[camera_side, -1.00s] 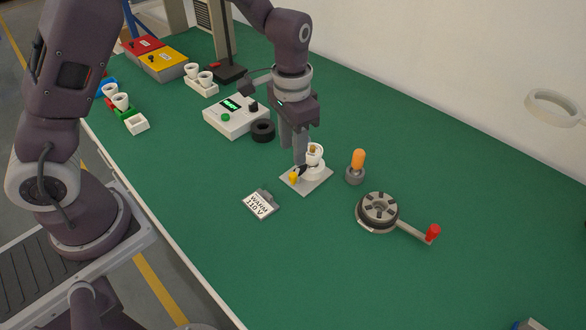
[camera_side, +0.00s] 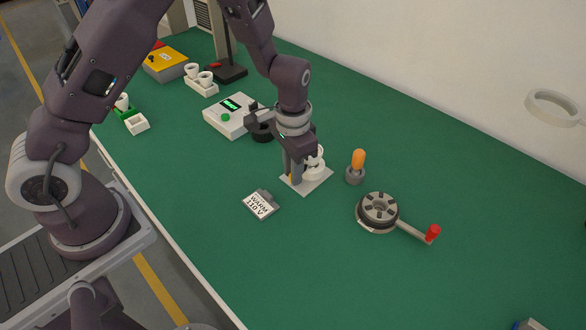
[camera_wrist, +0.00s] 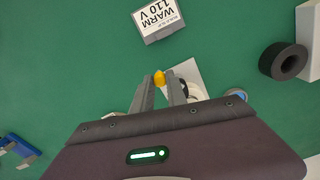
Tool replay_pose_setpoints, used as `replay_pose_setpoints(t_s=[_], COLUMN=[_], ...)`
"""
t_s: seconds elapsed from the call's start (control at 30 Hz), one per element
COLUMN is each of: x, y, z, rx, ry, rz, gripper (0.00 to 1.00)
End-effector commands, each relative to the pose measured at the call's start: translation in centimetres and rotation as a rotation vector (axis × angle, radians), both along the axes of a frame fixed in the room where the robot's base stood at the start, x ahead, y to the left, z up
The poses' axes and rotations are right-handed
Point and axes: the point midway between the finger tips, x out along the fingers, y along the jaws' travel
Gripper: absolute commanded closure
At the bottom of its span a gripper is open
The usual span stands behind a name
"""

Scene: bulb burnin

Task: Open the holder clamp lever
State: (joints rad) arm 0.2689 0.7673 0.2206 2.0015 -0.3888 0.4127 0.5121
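The holder (camera_side: 315,170) is a white fixture on a pale square base plate (camera_side: 318,184). My gripper (camera_side: 293,182) is lowered at its left side and hides part of it. The clamp lever's yellow tip (camera_wrist: 159,77) shows in the wrist view between the ends of my two fingers. The fingers stand apart on either side of the tip, with no clear contact on it. The lever's dark arm is mostly hidden.
A "WARM 110 V" card (camera_side: 261,204) lies in front of the holder. An orange bulb in a grey socket (camera_side: 356,176) stands to the right, and a round fixture with a red-handled crank (camera_side: 378,212) beyond it. A tester box (camera_side: 232,118) and black ring (camera_side: 262,133) are behind.

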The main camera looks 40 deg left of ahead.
Motion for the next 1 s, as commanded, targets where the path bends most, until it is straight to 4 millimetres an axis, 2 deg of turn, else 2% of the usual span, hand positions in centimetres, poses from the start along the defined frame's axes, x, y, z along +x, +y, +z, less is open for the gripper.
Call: replay_pose_setpoints(t_s=[0.27, 0.47, 1.0], x=[0.1, 0.3, 1.9], y=[0.0, -0.4, -1.8], z=[0.0, 0.0, 0.1], rx=[0.001, 0.001, -0.001], ry=[0.000, -0.001, -0.002], rz=[0.022, 0.111, 0.599], gripper=[1.00, 1.00, 1.00])
